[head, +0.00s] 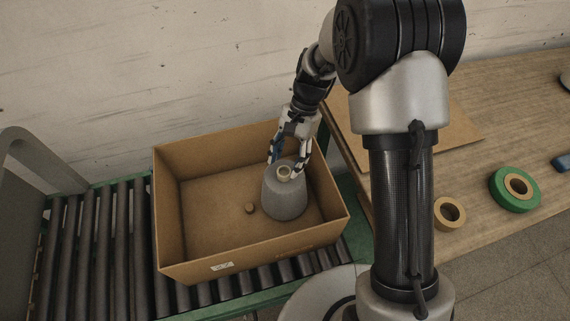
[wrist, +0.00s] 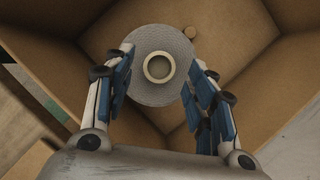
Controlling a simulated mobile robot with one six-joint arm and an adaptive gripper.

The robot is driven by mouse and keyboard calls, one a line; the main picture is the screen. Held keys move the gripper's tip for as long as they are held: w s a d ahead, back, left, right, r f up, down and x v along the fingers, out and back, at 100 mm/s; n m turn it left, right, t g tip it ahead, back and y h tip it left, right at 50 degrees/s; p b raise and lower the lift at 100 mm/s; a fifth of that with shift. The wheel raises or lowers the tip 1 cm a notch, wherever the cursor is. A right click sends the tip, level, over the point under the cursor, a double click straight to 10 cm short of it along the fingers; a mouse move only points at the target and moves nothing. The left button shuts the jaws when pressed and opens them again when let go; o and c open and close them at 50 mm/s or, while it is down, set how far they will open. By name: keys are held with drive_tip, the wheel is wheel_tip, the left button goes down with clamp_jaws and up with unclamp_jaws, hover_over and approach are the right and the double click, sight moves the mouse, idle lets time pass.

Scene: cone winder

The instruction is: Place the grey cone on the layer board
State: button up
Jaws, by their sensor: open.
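The grey cone (head: 284,196) stands upright inside the open cardboard box, towards its right side, with its pale tube end on top. In the wrist view the cone (wrist: 150,92) is seen from above, its tube ring (wrist: 159,67) near the middle. My gripper (head: 284,166) is open over the cone's top, with one finger on either side of the tube end; contact cannot be told. In the wrist view my gripper (wrist: 162,62) frames the tube ring. A flat brown board (head: 463,129), perhaps the layer board, lies on the wooden table, partly hidden by my arm.
The cardboard box (head: 165,205) has tall walls close around my gripper and sits on a roller conveyor (head: 110,225). A small round tan piece (head: 250,208) lies on its floor. The table (head: 520,105) holds a green roll (head: 500,194), a tan roll (head: 437,218) and a blue item (head: 563,163).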

drive_tip(key=d+r+n+t+p, duration=0.1)
drive_tip(key=d+r, duration=0.2)
drive_tip(key=r, duration=0.5)
drive_tip(key=d+r+n+t+p, duration=0.1)
drive_tip(key=d+r+p, duration=0.1)
drive_tip(key=r, duration=0.7)
drive_tip(key=s+d+r+n+t+h, duration=0.1)
drive_tip(key=s+d+r+n+t, duration=0.1)
drive_tip(key=s, duration=0.8)
drive_tip(key=s+d+r+n+t+h, duration=0.1)
drive_tip(key=s+d+r+n+t, duration=0.2)
drive_tip(key=s+d+r, duration=0.3)
drive_tip(key=s+t, duration=0.1)
drive_tip(key=s, duration=0.3)
drive_tip(key=shift+s+h, duration=0.3)
drive_tip(key=shift+h, duration=0.1)
